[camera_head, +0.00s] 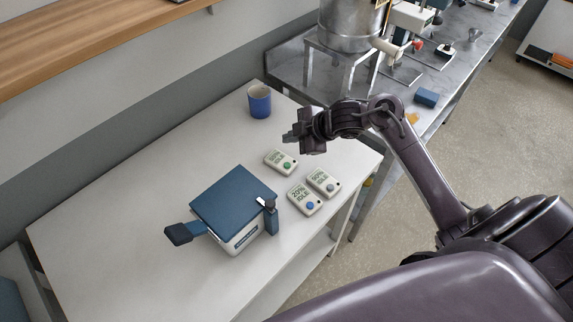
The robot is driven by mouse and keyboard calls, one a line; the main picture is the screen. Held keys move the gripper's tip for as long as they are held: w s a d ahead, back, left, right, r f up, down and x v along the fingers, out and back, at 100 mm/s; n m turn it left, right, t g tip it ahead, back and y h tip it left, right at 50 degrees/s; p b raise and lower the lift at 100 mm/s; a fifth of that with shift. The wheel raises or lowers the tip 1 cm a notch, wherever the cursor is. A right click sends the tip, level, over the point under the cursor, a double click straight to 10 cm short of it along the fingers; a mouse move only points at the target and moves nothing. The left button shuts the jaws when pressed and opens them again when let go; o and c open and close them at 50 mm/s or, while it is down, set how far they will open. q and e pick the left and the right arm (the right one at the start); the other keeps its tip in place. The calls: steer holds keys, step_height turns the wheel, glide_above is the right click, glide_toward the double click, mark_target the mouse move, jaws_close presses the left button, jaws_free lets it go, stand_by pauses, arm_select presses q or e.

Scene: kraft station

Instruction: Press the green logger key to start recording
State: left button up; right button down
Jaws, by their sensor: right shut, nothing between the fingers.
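Several small white loggers lie on the white table. The logger with the green key (287,167) lies at the back of the group, its screen reading IDLE. My right gripper (290,135) is shut and empty. In the picture it shows just above the green-key logger, apart from it and seemingly raised over the table. My left gripper is out of view.
A blue-lidded box (234,196) with a dark handle stands left of the loggers. A blue mug (259,101) stands at the back. A metal vessel (346,25) on a stand occupies the grey bench behind. The white table's (120,240) left part is clear.

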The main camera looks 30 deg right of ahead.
steer(key=b, duration=0.6)
glide_above(281, 163)
steer(key=s+d, duration=0.2)
steer(key=s, duration=0.1)
step_height(281, 163, down, 7)
steer(key=shift+a, duration=0.15)
steer(key=shift+f+b, duration=0.5)
steer(key=shift+f, duration=0.1)
stand_by(0.6)
steer(key=shift+f, duration=0.3)
steer(key=shift+f+b, duration=0.45)
steer(key=shift+f, duration=0.05)
stand_by(0.6)
stand_by(0.3)
steer(key=shift+r+p, duration=0.9)
steer(key=shift+p, duration=0.05)
